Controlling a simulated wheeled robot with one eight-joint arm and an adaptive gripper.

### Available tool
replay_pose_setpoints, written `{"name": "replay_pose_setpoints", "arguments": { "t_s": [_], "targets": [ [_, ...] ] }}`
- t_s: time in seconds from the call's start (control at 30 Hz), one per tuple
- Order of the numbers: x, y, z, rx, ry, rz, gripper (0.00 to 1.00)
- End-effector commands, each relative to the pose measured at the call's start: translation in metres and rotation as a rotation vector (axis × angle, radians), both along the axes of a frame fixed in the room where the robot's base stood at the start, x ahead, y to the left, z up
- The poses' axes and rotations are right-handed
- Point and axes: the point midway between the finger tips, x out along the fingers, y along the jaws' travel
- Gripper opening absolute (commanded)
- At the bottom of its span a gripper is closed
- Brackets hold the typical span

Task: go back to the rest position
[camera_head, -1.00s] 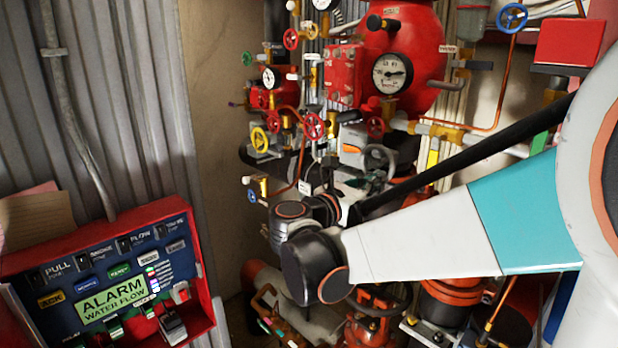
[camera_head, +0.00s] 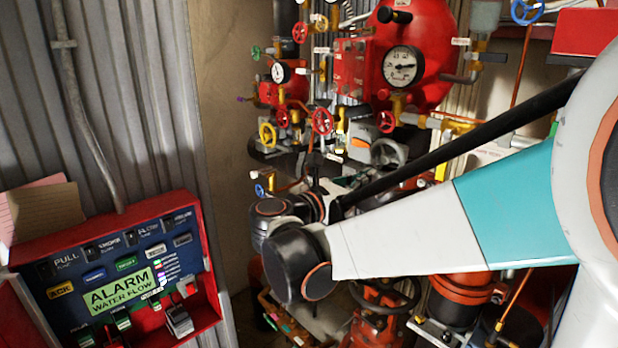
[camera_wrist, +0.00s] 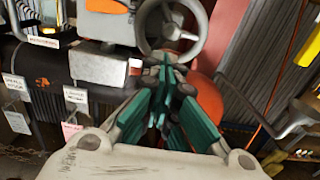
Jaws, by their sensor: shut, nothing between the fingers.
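My gripper (camera_wrist: 163,90) shows in the wrist view with its green fingers together and nothing between them. Beyond its tips are a grey handwheel (camera_wrist: 172,28) and a grey box with an orange handle (camera_wrist: 105,35); it does not clearly touch either. In the head view my arm reaches in from the right, bent at the wrist in front of the pipework. The gripper itself is mostly hidden there behind the wrist.
A red alarm panel (camera_head: 205,265) is at lower left on the corrugated wall. A red tank with a gauge (camera_head: 403,66) and several coloured handwheels stand behind my arm. Hanging tags (camera_wrist: 77,99) are near the gripper.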

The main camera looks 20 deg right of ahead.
Motion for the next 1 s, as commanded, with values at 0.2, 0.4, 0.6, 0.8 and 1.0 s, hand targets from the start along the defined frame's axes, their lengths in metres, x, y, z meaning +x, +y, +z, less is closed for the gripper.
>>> {"name": "replay_pose_setpoints", "arguments": {
  "t_s": [0.2,0.4,0.6,0.8,1.0],
  "targets": [
    [-0.001,0.0,0.0,-0.001,0.001,0.001,0.0],
    [0.011,0.007,0.016,-0.122,0.073,0.117,0.0],
    [0.04,0.053,0.047,-0.534,0.328,0.414,0.0],
    [0.046,0.128,0.031,-1.047,0.666,0.665,0.0],
    [0.02,0.192,-0.047,-1.587,1.042,0.86,0.0]
  ]
}}
